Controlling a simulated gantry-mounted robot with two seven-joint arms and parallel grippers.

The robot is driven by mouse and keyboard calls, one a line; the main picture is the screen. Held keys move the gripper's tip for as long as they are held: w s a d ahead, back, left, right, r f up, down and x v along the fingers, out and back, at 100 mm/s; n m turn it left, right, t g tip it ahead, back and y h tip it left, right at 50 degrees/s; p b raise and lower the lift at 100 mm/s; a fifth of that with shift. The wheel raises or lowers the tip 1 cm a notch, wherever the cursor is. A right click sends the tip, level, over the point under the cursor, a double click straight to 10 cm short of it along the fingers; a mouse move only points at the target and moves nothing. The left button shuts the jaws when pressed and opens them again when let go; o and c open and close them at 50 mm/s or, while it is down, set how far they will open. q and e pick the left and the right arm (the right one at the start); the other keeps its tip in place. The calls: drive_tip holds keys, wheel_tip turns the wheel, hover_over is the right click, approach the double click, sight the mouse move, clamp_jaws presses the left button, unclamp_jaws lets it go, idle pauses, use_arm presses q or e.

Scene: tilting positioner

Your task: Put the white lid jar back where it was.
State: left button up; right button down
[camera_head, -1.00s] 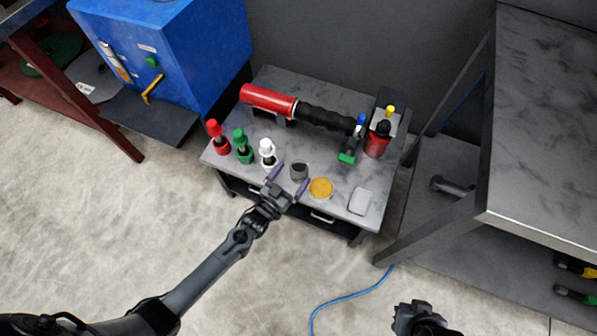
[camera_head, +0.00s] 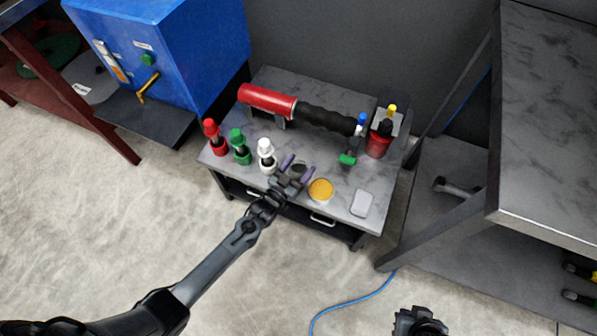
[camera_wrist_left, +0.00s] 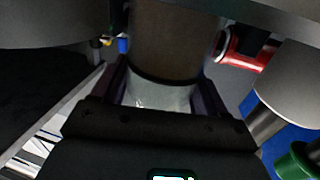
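A white-capped container (camera_head: 266,154) stands upright on the small grey table, left of my left gripper. A dark round jar (camera_head: 299,168) is between the fingers of my left gripper (camera_head: 297,168). In the left wrist view this jar (camera_wrist_left: 172,45) shows a brown part, a dark ring and a pale part; a finger lies on each side. I cannot tell whether both fingers touch it, nor whether it has a white lid. My right gripper (camera_head: 419,322) is at the bottom edge, away from the table, its fingers unclear.
A larger bench (camera_head: 550,130) stands right.

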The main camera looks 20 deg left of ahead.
use_arm(q)
drive_tip(key=c, duration=0.4)
drive_tip(key=shift+r, duration=0.15)
